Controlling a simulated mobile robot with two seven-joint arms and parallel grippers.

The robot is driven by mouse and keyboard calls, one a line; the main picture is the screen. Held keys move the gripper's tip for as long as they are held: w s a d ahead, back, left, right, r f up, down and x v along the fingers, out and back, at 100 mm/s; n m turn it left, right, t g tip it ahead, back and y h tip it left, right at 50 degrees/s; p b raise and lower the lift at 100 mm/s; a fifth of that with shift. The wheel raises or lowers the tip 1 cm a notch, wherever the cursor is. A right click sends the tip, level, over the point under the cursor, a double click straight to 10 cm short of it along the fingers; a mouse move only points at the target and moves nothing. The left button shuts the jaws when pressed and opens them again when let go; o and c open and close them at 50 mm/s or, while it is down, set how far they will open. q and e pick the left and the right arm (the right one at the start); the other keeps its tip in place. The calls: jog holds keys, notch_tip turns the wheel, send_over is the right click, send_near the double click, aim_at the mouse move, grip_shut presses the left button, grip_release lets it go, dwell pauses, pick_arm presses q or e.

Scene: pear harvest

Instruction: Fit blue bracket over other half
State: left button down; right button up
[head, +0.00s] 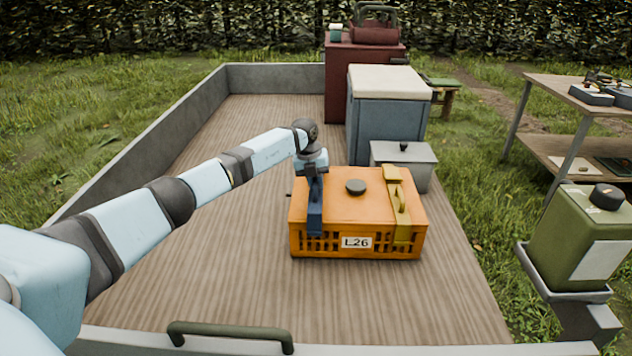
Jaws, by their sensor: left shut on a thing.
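An orange crate (341,207) with a slotted front, an L26 label and a dark knob on its closed top stands on the trailer bed. The blue bracket (315,212) is at the crate's left end, running along the top and down over the front edge. My left gripper (313,172) is above the crate's back left corner, shut on the rear end of the blue bracket. I cannot tell whether the bracket is fully seated on the crate. A yellow bracket (402,212) lies over the crate's right end. My right gripper is out of view.
A grey lidded box (413,168), a blue-grey cabinet (385,125) and a dark red cabinet (350,75) stand behind the crate. The wooden bed (215,255) is clear left of it. A green canister (575,240) stands at right.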

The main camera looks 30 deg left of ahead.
pick_arm(q)
jog(key=shift+f+b, duration=0.75)
jog(key=shift+f, duration=0.85)
jog(key=c, duration=1)
grip_release()
